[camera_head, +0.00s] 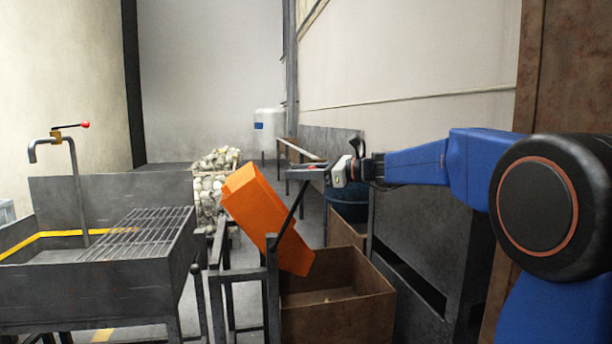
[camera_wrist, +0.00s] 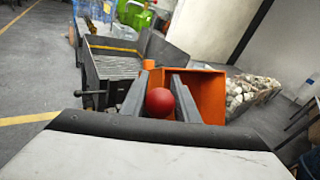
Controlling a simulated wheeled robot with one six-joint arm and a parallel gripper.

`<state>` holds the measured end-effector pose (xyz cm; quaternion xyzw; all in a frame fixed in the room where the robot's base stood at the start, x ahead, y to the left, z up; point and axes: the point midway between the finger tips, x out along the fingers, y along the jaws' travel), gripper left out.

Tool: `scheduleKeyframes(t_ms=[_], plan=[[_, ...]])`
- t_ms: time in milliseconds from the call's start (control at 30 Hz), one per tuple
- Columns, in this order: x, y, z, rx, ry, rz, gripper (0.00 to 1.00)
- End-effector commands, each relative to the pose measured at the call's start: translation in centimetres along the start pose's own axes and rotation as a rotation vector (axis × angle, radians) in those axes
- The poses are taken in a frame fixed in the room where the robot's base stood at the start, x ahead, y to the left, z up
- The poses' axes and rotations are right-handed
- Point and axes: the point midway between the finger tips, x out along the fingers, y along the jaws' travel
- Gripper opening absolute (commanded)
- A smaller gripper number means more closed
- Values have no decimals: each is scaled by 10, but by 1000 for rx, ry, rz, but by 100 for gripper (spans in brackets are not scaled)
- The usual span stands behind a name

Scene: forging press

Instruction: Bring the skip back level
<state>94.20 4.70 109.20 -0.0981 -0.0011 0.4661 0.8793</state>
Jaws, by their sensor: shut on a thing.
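The orange skip (camera_head: 262,216) is tilted in its dark frame, its lower end slanting down to the right over a rusty brown bin (camera_head: 350,312). It also shows in the wrist view (camera_wrist: 205,88), behind my fingers. A dark lever (camera_head: 291,212) slants up to the right from beside the skip. My gripper (camera_head: 305,172) is at the upper end of this lever. In the wrist view my gripper (camera_wrist: 159,88) has its two fingers on either side of a red ball knob (camera_wrist: 160,101) and is shut on it.
A sink with a tap (camera_head: 58,140) and a grate (camera_head: 135,232) stands left of the skip. Pale lumps fill a wire cage (camera_head: 212,187) behind it. A blue drum (camera_head: 348,205) and a dark metal cabinet (camera_head: 425,265) stand on the right. Open floor shows at the left in the wrist view.

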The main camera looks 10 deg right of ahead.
Motion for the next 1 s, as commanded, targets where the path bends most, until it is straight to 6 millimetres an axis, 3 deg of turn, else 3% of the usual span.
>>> scheduleKeyframes(t_ms=[400,700,1000], plan=[[63,41,30,-181,250,33,0],[108,72,34,-304,429,54,0],[140,94,28,-396,566,68,0]])
